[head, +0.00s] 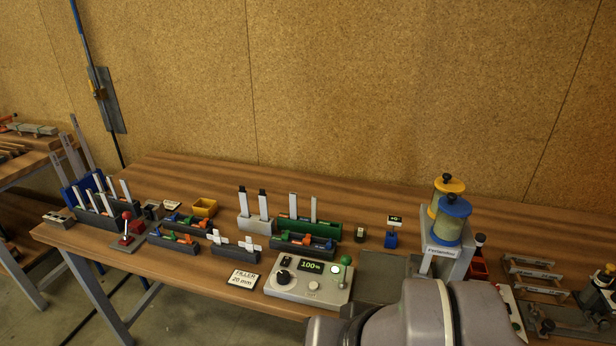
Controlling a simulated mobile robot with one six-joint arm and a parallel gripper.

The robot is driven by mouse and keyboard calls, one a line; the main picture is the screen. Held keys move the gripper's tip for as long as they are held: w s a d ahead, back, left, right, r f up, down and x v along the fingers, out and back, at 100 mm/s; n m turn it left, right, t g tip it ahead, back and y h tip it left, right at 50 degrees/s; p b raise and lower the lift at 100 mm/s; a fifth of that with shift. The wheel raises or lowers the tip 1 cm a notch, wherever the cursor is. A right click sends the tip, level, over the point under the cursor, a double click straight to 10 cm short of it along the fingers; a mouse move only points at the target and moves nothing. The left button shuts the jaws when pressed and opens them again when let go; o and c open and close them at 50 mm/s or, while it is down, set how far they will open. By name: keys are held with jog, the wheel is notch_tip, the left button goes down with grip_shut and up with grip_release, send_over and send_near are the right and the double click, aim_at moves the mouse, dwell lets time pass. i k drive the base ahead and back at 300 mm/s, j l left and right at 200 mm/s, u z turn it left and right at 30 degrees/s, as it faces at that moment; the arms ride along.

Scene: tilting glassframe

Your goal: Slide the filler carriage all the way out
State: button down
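A grey stand (446,262) at the right of the bench bears a yellow-capped cylinder (447,186) and a blue-capped cylinder (453,208), both upright. A dark flat plate (382,277) lies just left of the stand. I cannot tell for sure which part is the filler carriage. Another rail-like fixture with a black-knobbed post (598,287) is cut off at the right edge. My grey arm links fill the bottom right and hide the bench in front of the stand. My gripper does not show.
A control box (309,280) reading 100% with a green-knobbed lever stands left of my arm, beside a "FILLER 20 mm" card (243,279). The back of the bench is mostly clear.

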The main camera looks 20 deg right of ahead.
aim_at(413, 261)
jog(key=k+z, duration=0.1)
jog(key=z, duration=0.95)
